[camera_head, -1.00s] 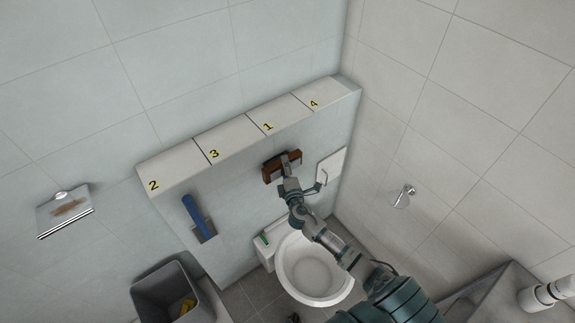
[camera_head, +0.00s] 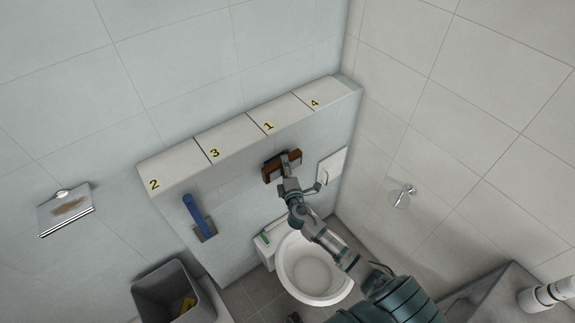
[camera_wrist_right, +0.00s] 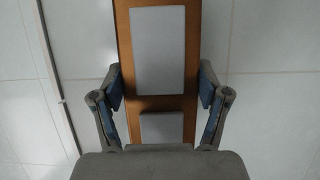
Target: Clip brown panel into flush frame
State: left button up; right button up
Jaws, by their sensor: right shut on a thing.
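The brown panel (camera_head: 270,171) is held near the tiled wall below the ledge, left of a white wall plate (camera_head: 332,166). My right gripper (camera_head: 286,165) is shut on it. In the right wrist view the panel (camera_wrist_right: 124,50) stands between the two blue-padded fingers of the right gripper (camera_wrist_right: 160,95), with a large and a small light rectangle on its face. I cannot tell whether the panel touches the wall. My left gripper is out of view.
A ledge (camera_head: 228,138) with tiles numbered 2, 3, 1, 4 runs above. A toilet (camera_head: 312,268) stands below my right arm. A blue-handled tool (camera_head: 196,212) hangs on the wall at left, above a grey bin (camera_head: 168,290). A paper holder (camera_head: 65,210) is far left.

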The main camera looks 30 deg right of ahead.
jog(key=shift+w+a+b, duration=0.15)
jog(key=shift+w+b, duration=0.2)
jog(key=shift+w, duration=0.95)
dwell(0.5)
jog(key=o, duration=1.3)
jog(key=shift+o, duration=0.2)
jog(key=shift+s, duration=0.1)
jog(key=shift+s+a, duration=0.1)
jog(key=shift+s, duration=0.2)
jog(key=v, duration=1.1)
jog(key=shift+s, duration=0.2)
